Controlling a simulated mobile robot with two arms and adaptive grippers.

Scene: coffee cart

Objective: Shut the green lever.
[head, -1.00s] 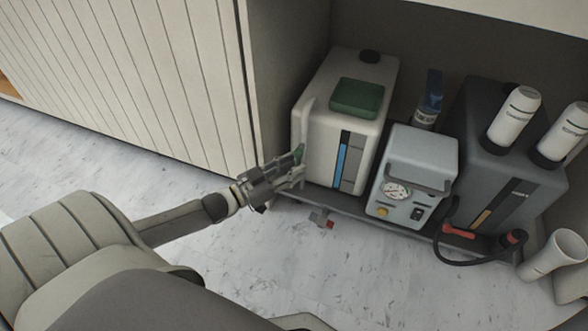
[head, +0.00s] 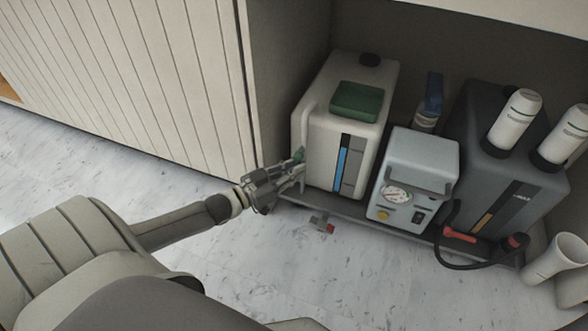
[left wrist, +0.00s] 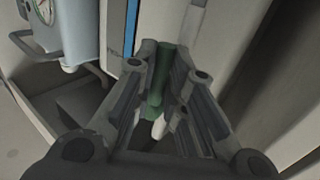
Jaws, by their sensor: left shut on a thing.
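The green lever (left wrist: 160,80) stands between the two fingers of my left gripper (left wrist: 160,95) in the left wrist view, with its lower part down between the pads. In the head view a small bit of the green lever (head: 299,155) shows at the fingertips, low at the left front edge of the white tank (head: 318,130). My left gripper (head: 294,172) is shut on the lever there. The fingers hide most of the lever in the head view, so its exact angle is hard to tell. My right gripper is not in view.
A grey pump box with a gauge (head: 415,165) stands right of the tank, then a dark tank (head: 490,150) with white bottles. A small valve with a red end (head: 323,224) sits low below the white tank. The floor (head: 260,270) in front is clear.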

